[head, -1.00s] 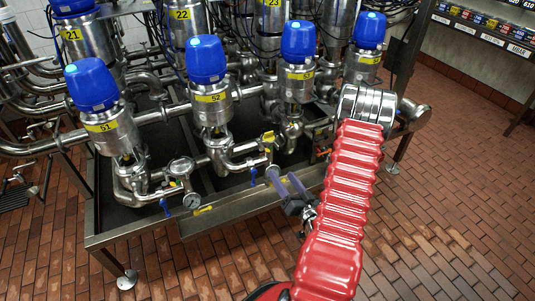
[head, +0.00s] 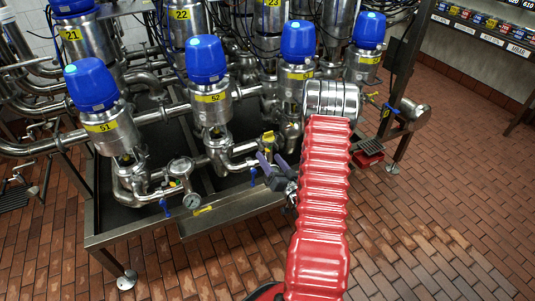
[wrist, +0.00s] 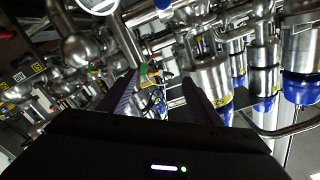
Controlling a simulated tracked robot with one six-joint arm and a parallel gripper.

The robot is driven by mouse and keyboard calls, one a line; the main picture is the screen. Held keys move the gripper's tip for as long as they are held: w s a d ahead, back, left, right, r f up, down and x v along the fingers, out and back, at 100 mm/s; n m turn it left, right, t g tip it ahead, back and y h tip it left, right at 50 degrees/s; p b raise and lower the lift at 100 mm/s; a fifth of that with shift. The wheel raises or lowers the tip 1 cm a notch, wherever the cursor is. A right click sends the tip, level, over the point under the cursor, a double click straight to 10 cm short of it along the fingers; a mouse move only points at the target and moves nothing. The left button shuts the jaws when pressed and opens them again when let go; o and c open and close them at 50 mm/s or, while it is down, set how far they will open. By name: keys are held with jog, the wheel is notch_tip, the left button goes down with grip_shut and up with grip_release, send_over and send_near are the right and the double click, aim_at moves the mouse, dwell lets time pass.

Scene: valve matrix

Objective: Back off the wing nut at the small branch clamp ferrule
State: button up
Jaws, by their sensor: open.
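My gripper (head: 272,160) is open at the front edge of the valve skid, its two purple fingers pointing into the pipework. They also show in the wrist view (wrist: 158,82), spread apart with nothing held between them. Just above the fingertips in the head view is a small yellow part (head: 268,138) on the steel pipework. In the wrist view, a small green and yellow part (wrist: 148,72) on thin pipework shows between and beyond the fingers. The wing nut and its clamp are too small to tell apart in either view.
Blue-capped valves 51 (head: 92,85) and 52 (head: 206,60) stand at left and middle. A pressure gauge (head: 191,201) and a blue handle (head: 253,177) sit near the skid's front rail (head: 225,208). A red tray (head: 368,158) is at right. The brick floor in front is open.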

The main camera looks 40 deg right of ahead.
aim_at(267, 151)
jog(key=x, duration=0.3)
jog(key=shift+w+d, duration=0.1)
jog(key=shift+w, duration=0.2)
jog(key=shift+c, duration=0.4)
jog(key=c, duration=0.9)
jog(key=shift+s+d, duration=0.15)
jog(key=shift+d, duration=0.15)
jog(key=shift+c, duration=0.5)
jog(key=shift+a, duration=0.15)
